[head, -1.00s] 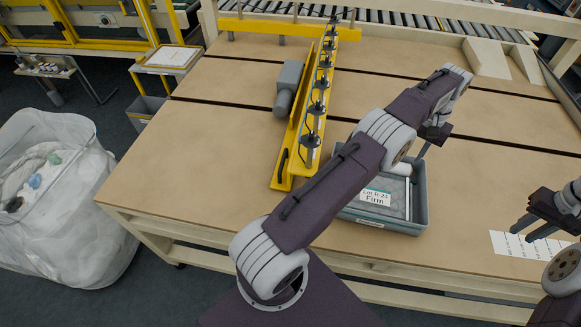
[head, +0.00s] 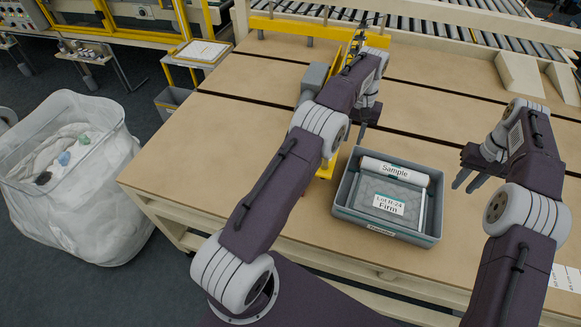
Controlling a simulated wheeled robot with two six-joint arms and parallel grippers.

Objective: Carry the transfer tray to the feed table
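The grey tray (head: 345,208) sits on a wooden-topped table (head: 230,150), near its front edge. In it lie a white roll marked "Sample" (head: 394,171) and a grey quilted piece with a card reading "Lot B-24 Firm" (head: 388,203). My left gripper (head: 362,132) is above the table, beyond the tray and apart from it; its finger gap is not clear. My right gripper (head: 466,184) is just right of the tray, fingers spread, empty and not touching it. I cannot tell which table is the feed table.
A yellow frame (head: 327,168) stands on the table behind my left arm, with a grey motor-like block (head: 314,78) beside it. A roller conveyor (head: 440,28) runs along the back. A white bag of wadding (head: 75,190) stands on the floor at left. The table's left part is clear.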

